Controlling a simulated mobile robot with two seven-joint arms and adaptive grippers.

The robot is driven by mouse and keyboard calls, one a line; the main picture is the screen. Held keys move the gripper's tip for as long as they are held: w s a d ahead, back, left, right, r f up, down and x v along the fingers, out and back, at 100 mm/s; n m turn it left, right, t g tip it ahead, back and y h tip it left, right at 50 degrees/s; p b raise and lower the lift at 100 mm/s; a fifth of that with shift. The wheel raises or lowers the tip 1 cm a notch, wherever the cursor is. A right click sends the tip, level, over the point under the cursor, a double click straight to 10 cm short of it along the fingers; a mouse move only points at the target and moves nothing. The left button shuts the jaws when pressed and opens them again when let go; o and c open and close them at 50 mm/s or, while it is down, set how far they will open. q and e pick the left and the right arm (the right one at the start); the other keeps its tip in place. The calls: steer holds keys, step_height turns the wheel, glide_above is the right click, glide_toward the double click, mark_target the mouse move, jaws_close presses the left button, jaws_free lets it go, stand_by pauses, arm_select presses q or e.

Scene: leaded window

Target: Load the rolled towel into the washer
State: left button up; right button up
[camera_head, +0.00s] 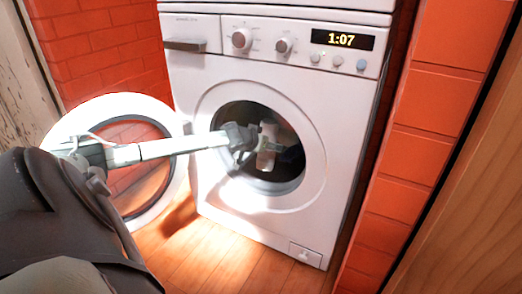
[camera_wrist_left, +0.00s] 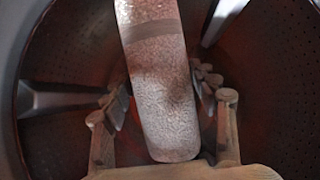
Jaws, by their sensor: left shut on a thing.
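The washer (camera_head: 215,183) stands ahead with its round door (camera_head: 57,128) swung open to the left. My left arm reaches in from the left, past the door. My left gripper (camera_head: 268,146) is inside the drum opening, shut on the rolled towel (camera_head: 268,131). The towel is a pale roll and stands roughly upright in the head view. In the left wrist view the towel (camera_wrist_left: 160,75) passes between the fingers of the gripper (camera_wrist_left: 163,95), with a darker band near its top. The perforated drum (camera_wrist_left: 275,85) surrounds it. My right gripper is not in view.
A brick wall (camera_head: 395,190) stands close on the right, with a wooden panel (camera_head: 470,200) beyond it. More brick (camera_head: 100,45) lies behind on the left. The wooden floor (camera_head: 225,255) in front is clear. Drum paddles (camera_wrist_left: 70,100) jut inward.

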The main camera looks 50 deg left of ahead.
arm_select(q)
steer(key=w+r+b+x, duration=0.1)
steer(key=x, duration=0.8)
steer(key=shift+a+r, duration=0.1)
steer(key=shift+r, duration=0.05)
steer(key=o, duration=1.4)
steer(key=v, duration=1.2)
